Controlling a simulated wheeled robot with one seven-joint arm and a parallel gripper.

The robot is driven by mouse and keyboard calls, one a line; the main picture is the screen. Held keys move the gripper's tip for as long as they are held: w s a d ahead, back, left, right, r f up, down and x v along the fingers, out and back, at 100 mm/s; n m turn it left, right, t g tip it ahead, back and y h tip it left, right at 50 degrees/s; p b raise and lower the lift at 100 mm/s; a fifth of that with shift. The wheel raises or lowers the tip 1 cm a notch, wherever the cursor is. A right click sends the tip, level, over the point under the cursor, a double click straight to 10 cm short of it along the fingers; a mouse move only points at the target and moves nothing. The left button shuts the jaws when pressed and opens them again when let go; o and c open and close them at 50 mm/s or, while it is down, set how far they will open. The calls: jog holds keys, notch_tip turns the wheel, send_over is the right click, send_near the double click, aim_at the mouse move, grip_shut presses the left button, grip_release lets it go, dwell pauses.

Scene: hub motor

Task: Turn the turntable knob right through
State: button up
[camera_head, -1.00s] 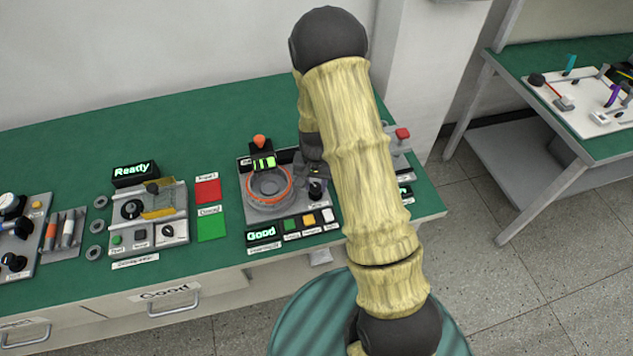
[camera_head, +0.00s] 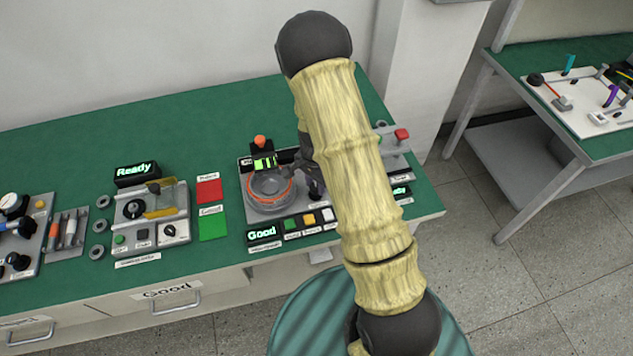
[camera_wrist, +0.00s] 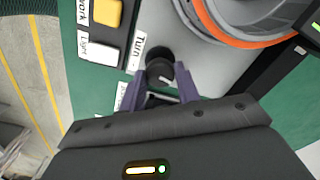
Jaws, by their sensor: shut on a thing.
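The turntable knob (camera_wrist: 160,70) is a small black knob with a light pointer mark, beside a "Turn" label in the wrist view. The two purple fingers of my gripper (camera_wrist: 160,82) stand on either side of it, shut on it. In the head view the station (camera_head: 268,190) has a grey round turntable with an orange ring. My gripper is just right of the turntable there, mostly hidden by my arm. The wrist view shows part of the orange ring and grey turntable (camera_wrist: 235,18) above the knob.
A "Good" display (camera_head: 263,235) and a row of buttons line the station's front. An orange-topped knob (camera_head: 260,142) stands behind it. Red (camera_head: 208,190) and green (camera_head: 212,225) squares lie to the left. A red button (camera_head: 402,134) is at the right.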

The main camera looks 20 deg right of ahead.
aim_at(316, 186)
jog(key=shift+w, duration=0.1)
jog(key=o, duration=1)
notch_tip(316, 186, up, 17)
jog(key=shift+r+b, duration=0.2)
jog(key=shift+b, duration=0.1)
